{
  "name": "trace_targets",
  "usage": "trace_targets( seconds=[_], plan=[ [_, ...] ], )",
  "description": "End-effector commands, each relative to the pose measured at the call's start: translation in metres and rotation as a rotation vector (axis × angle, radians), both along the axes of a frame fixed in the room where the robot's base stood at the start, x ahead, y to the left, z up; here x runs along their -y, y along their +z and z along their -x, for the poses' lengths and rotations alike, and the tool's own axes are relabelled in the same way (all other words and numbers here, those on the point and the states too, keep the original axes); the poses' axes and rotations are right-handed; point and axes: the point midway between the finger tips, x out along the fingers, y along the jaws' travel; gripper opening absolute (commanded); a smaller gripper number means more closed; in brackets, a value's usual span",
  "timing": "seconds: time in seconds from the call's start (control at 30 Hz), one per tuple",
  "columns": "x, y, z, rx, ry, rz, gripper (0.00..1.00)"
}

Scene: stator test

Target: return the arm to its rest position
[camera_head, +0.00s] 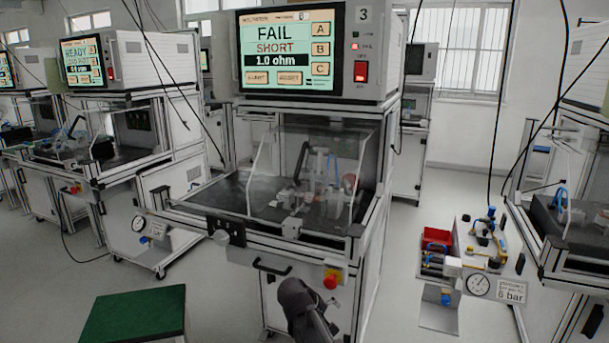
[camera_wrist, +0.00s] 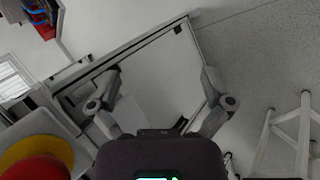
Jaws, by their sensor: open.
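My gripper (camera_wrist: 160,82) is open in the wrist view, with its two grey fingers spread wide and nothing between them. Beyond the fingers is a pale cabinet panel with a metal frame. A dark grey part of my arm (camera_head: 304,308) rises at the bottom of the head view, in front of the middle test station. I cannot make out the fingers there. The middle test station (camera_head: 272,262) carries a screen (camera_head: 287,51) reading FAIL, SHORT, 1.0 ohm. Its clear guard (camera_head: 310,165) stands in front of a fixture.
A red and yellow emergency stop (camera_wrist: 38,162) is close at the lower left of the wrist view; one shows on the station front (camera_head: 331,278). A green-topped stool (camera_head: 134,314) stands front left. A red bin (camera_head: 437,238) and a gauge are at right. Floor is open between.

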Motion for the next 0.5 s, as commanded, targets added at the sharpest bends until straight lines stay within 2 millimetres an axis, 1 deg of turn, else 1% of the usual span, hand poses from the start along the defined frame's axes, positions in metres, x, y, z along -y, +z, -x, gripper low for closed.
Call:
trace_targets(
  seconds=[0.03, 0.2, 0.4, 0.5],
  plan=[
    [0.016, -0.005, 0.014, -0.014, -0.046, -0.044, 1.00],
    [0.052, -0.021, 0.048, -0.063, -0.196, -0.205, 1.00],
    [0.081, -0.033, 0.089, -0.117, -0.365, -0.389, 1.00],
    [0.089, -0.037, 0.105, -0.138, -0.431, -0.466, 1.00]
  ],
)
